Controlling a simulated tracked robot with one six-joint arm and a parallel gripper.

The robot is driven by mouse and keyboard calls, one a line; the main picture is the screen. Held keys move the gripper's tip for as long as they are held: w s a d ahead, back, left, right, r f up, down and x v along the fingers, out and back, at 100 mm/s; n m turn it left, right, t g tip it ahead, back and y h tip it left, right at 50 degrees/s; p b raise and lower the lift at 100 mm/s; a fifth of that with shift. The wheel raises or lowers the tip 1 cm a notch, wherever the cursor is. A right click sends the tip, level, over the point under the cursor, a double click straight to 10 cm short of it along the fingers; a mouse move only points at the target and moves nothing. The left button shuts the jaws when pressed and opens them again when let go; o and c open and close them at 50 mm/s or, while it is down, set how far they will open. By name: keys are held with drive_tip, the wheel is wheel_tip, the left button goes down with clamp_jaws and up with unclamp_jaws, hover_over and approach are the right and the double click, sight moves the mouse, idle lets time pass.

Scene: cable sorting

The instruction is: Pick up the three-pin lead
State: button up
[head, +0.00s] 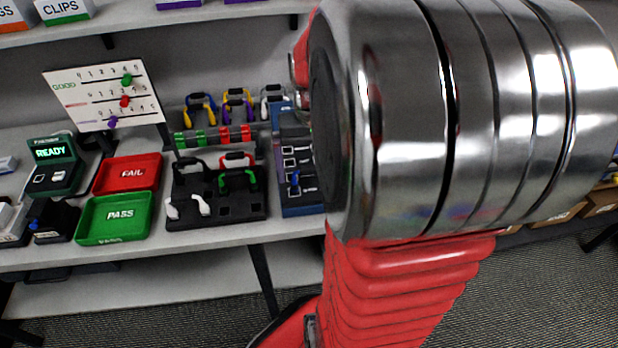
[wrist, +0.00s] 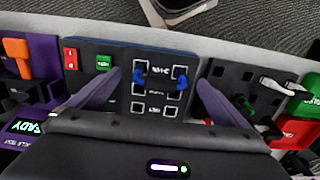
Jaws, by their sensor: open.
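My gripper (wrist: 158,88) is open in the wrist view, its two dark fingers wide apart over a dark panel (wrist: 122,87) with white-outlined sockets. Two blue plug ends (wrist: 140,76) sit at the panel's sockets between the fingers, apart from both. A small blue piece (head: 295,180) also shows on this panel in the head view. My arm hides the panel's right side there, and the gripper is out of sight behind it. Several looped leads, such as a green one (head: 238,178), stand on a black rack (head: 235,212). I cannot tell from pin count which lead has three pins.
A red FAIL tray (head: 128,173) and a green PASS tray (head: 118,215) lie left of the rack. A READY device (head: 50,165) stands further left. A white slider board (head: 105,95) stands behind the trays. In the wrist view, a purple unit (wrist: 45,60) is left of the panel.

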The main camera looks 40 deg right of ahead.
drive_tip(key=shift+w+f, duration=0.1)
drive_tip(key=shift+f, duration=2.45)
drive_tip(key=shift+c, duration=0.5)
drive_tip(key=shift+d, duration=0.1)
drive_tip(key=c, duration=1.1)
